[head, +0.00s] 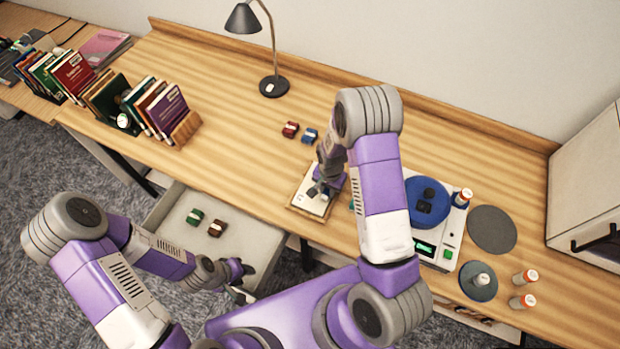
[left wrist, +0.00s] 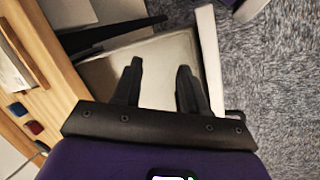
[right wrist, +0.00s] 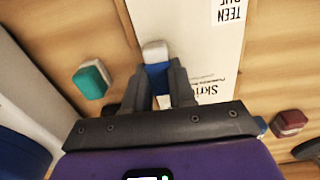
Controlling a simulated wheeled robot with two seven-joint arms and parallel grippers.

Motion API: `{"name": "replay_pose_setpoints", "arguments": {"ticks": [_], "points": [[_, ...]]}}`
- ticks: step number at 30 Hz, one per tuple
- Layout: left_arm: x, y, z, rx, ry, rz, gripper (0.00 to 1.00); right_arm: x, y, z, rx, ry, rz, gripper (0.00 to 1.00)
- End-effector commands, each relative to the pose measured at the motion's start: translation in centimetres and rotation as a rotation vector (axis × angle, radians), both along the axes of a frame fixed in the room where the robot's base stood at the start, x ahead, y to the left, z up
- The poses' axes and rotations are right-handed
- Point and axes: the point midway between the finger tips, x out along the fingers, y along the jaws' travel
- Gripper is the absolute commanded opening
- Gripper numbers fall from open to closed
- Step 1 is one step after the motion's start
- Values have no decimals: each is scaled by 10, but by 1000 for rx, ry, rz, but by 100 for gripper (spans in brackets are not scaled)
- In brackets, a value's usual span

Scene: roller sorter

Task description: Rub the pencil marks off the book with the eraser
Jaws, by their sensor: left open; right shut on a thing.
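The book (head: 299,201) lies flat on the desk, with a white cover. In the right wrist view the cover (right wrist: 190,50) shows printed lettering, and I cannot make out pencil marks. My right gripper (head: 319,189) is over the book and hides part of it. It is shut on a blue-and-white eraser (right wrist: 155,52), white end outward; I cannot tell whether it touches the cover. My left gripper (head: 240,280) is open and empty by the open drawer's front; its fingers also show in the left wrist view (left wrist: 160,85).
A teal-and-white block (right wrist: 92,80) lies beside the book. Red (head: 290,129) and blue (head: 309,136) blocks lie behind it. The open drawer (head: 170,215) holds green and brown blocks. A device with a blue disc (head: 425,215) stands right. The desk's back middle is clear.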

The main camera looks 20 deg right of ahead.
Motion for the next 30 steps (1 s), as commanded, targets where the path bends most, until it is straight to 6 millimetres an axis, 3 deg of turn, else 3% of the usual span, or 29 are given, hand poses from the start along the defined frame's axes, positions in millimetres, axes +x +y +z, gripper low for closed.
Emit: {"name": "replay_pose_setpoints", "arguments": {"ticks": [3, 7, 21, 30], "points": [[0, 0, 0, 0, 0, 0, 43, -2, -5, 1, -1, 2, 3, 0], [0, 0, 12, 0, 0, 0, 43, -1, -4, 26, 1, -2, 4, 0], [0, 0, 42, 0, 0, 0, 43, -1, -3, 67, 0, 0, 6, 0], [0, 0, 52, 0, 0, 0, 43, 0, -3, 82, 0, 0, 7, 0]]}}
